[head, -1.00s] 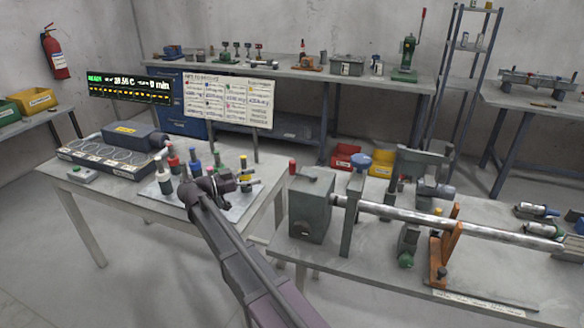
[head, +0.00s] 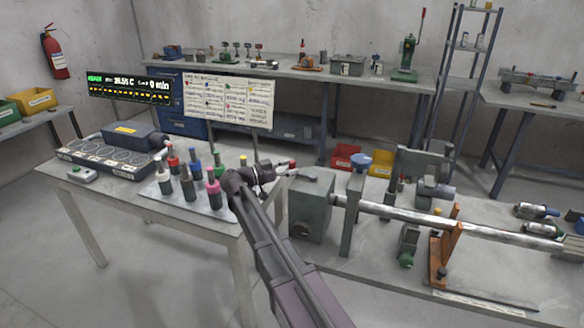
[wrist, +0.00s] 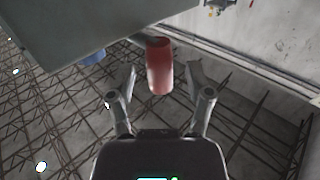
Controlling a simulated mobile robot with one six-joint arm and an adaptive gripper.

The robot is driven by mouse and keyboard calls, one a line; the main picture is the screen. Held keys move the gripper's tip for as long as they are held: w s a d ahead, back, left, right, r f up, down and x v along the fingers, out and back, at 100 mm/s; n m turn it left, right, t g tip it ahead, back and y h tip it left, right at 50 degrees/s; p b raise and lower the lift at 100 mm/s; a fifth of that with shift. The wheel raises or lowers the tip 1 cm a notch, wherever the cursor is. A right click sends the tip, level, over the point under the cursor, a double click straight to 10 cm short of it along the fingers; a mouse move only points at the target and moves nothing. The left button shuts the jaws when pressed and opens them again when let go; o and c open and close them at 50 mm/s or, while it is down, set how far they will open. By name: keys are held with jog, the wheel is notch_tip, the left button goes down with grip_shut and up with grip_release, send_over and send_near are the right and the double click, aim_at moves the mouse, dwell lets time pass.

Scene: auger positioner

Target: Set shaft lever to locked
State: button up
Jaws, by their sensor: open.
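A red knob (head: 291,165), which looks like the shaft lever's handle, is at the upper left of the grey box (head: 312,205) at the shaft's left end. In the wrist view, the red handle (wrist: 159,66) appears between the two open fingers of my gripper (wrist: 163,80), with a gap on each side. The grey box (wrist: 80,28) fills the upper left there. In the head view, my gripper (head: 279,168) is just left of the knob, its fingers partly hard to make out. Whether the fingers reach around the handle in depth, I cannot tell. The lever's locked mark is not visible.
A long metal shaft (head: 440,220) runs right from the box, past an orange bracket (head: 446,250). The left table (head: 85,180) holds several coloured-cap bottles on a plate (head: 222,205), close to my arm. A sign board (head: 229,102) stands behind.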

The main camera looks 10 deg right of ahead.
jog(key=shift+w+d, duration=0.15)
jog(key=shift+d, duration=0.4)
jog(key=shift+c, duration=0.2)
grip_shut()
jog(key=shift+d, duration=0.15)
